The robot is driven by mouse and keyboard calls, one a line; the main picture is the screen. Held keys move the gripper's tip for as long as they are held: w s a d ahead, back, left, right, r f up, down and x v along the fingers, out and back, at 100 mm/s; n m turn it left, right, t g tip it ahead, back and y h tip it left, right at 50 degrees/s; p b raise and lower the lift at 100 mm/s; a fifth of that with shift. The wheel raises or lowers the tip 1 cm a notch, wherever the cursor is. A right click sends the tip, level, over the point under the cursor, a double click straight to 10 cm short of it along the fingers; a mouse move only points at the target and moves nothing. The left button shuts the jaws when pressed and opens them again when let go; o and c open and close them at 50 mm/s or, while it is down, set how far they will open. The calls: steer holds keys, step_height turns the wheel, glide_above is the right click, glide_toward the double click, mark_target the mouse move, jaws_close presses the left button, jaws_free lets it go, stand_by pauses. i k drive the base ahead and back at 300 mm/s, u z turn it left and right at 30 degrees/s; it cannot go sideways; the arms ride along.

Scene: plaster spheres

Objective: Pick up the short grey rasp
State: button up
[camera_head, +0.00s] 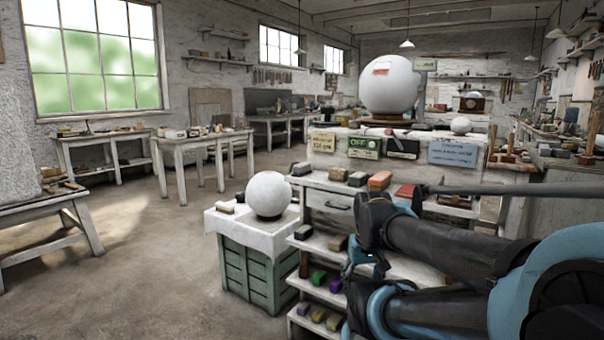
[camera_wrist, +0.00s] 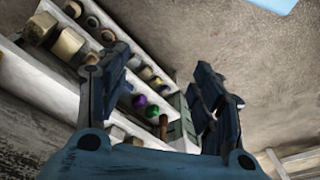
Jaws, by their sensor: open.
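I cannot pick out the short grey rasp for certain in either view. Small dark grey pieces, such as one grey block (camera_head: 302,168), lie on the top of the shelf unit, but they are too small to name. My gripper (camera_wrist: 165,75) is open and empty in the wrist view, its two dark blue fingers spread wide over the shelves. In the head view my gripper (camera_head: 366,262) is partly hidden behind my arm, in front of the shelf unit's right part.
The shelf unit (camera_head: 330,201) holds several blocks, among them a green block (camera_head: 318,278) and a purple block (camera_head: 336,286). A white sphere (camera_head: 268,194) stands on a cloth-covered green crate (camera_head: 247,262). A large sphere (camera_head: 390,85) stands behind. The floor at left is open.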

mark_target(303, 169)
steer(key=u, duration=1.9)
steer(key=k, duration=0.85)
steer(key=z, duration=1.35)
steer(key=i, duration=1)
steer(key=u, duration=0.05)
